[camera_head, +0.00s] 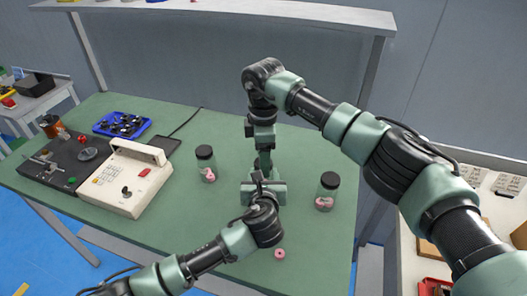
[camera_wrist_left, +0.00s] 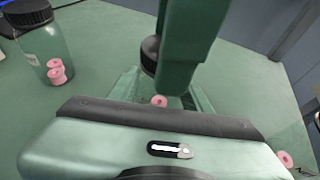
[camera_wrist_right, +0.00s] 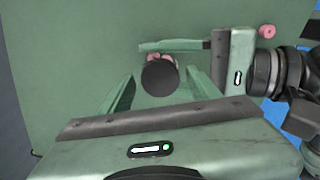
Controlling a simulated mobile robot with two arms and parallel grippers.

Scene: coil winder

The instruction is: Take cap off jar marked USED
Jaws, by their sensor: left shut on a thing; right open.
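A jar with a black cap (camera_wrist_right: 160,76) and pink spools in it stands between my grippers, mostly hidden in the head view. My left gripper (camera_head: 262,186) is shut on this jar from the near side. In the left wrist view a pink spool (camera_wrist_left: 159,101) shows between its fingers. My right gripper (camera_head: 264,170) points down from above, open, its fingers on either side of the cap with a gap visible. Two more capped jars with pink spools stand at the left (camera_head: 206,164) and right (camera_head: 327,192). I cannot read any label.
A loose pink spool (camera_head: 279,253) lies near the table's front edge. A beige control box (camera_head: 125,180), a dark winder base (camera_head: 60,163) and a blue tray (camera_head: 122,125) with black parts are at the left. A grey shelf (camera_head: 230,12) spans the back.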

